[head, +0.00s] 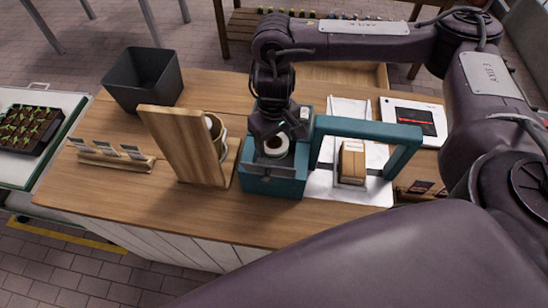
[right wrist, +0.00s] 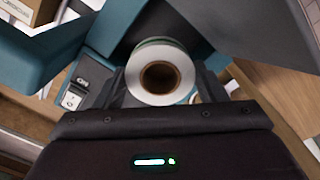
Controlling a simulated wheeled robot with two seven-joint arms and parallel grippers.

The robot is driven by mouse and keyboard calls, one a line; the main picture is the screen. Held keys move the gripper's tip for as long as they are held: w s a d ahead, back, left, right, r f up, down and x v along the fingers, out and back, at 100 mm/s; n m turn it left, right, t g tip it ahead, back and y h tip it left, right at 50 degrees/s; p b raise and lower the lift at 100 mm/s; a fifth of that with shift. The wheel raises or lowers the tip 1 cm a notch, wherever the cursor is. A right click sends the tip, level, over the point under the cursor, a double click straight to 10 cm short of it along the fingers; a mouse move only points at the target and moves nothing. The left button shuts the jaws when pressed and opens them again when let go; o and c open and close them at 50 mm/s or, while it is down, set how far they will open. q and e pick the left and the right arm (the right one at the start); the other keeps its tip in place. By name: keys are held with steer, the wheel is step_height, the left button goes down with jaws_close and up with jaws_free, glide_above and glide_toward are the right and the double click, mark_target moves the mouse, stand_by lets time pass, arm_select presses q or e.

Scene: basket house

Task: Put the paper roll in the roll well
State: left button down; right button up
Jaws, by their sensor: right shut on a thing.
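The paper roll (right wrist: 183,55) is white with a brown cardboard core. In the right wrist view it sits between the fingers of my right gripper (right wrist: 165,85), its round end facing the camera. In the head view my right gripper (head: 275,142) points down over the teal machine (head: 273,186), and the roll (head: 277,147) shows at its fingertips. The gripper is shut on the roll, at the opening of the machine's box. The roll well is hidden behind gripper and roll, so I cannot tell how deep the roll sits. My left gripper is not in view.
A wooden stand (head: 185,145) is close left of the machine. A dark bin (head: 143,80), a card holder (head: 112,155) and a tablet (head: 413,121) are on the wooden counter (head: 215,215).

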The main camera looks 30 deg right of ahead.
mark_target(274, 143)
step_height(274, 143, down, 4)
steer(key=shift+a+r+b, duration=0.1)
steer(key=shift+r+b, duration=0.1)
steer(key=shift+b, duration=0.1)
steer(key=shift+f, duration=0.3)
steer(key=shift+s+f, duration=0.15)
step_height(274, 143, down, 3)
steer(key=shift+f+b, duration=0.1)
steer(key=shift+b, duration=0.55)
steer(key=shift+f, duration=0.2)
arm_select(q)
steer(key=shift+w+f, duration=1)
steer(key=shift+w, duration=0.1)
arm_select(e)
steer(key=o, duration=0.7)
steer(key=shift+f, duration=0.1)
